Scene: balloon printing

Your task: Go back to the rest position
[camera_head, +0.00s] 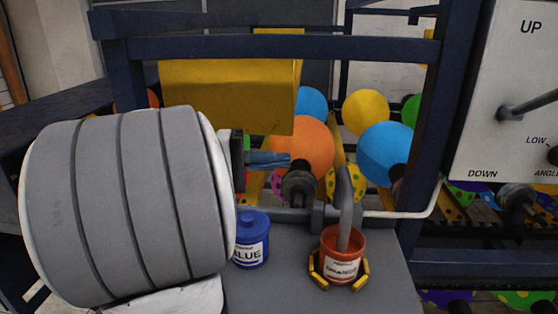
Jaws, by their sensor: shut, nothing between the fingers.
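My gripper (280,159) shows just right of my large grey arm link, pointing right, with its fingers closed together and empty. It appears above the blue paint pot (251,252) in the picture and apart from it. The blue pot stands upright on the grey platform (290,297), partly hidden on its left by my arm link. The orange paint pot (342,270) stands upright to its right between yellow holders (318,273), and a grey curved pipe (345,230) reaches down into it. The rest of my arm is out of view.
A dark blue frame (270,46) with a yellow panel (225,95) stands behind. Several balloons lie beyond, including an orange one (308,140) near my gripper. A white control panel (515,85) with a lever stands at the right. The platform's front is clear.

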